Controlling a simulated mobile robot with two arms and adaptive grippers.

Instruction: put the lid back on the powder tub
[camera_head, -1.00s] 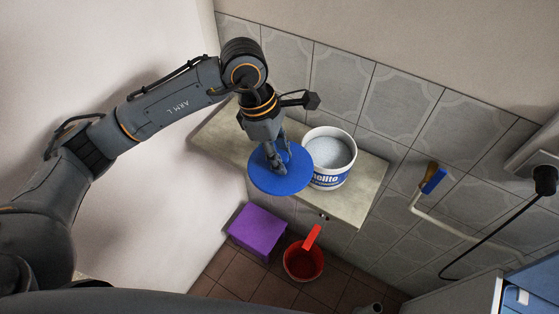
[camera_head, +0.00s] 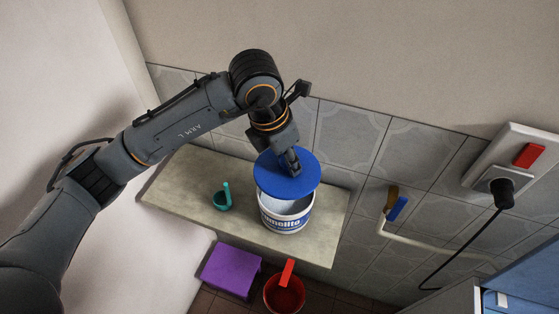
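The powder tub (camera_head: 284,222) is white with a blue label and stands upright on the pale shelf (camera_head: 185,220). White powder shows inside it below the lid. The round blue lid (camera_head: 275,184) is above the tub, covering the back of its opening, and looks raised above the rim. My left gripper (camera_head: 291,166) points down at the lid's top and its fingers are closed at the lid's middle; the grasped part is hidden by the fingers. My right gripper is not in view.
A small teal scoop or cup (camera_head: 222,198) stands on the shelf left of the tub. Below are a purple stool (camera_head: 230,270) and a red bucket (camera_head: 285,294). A tiled wall is close behind the shelf. A tap pipe (camera_head: 430,244) and a plugged-in cable (camera_head: 455,250) are at right.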

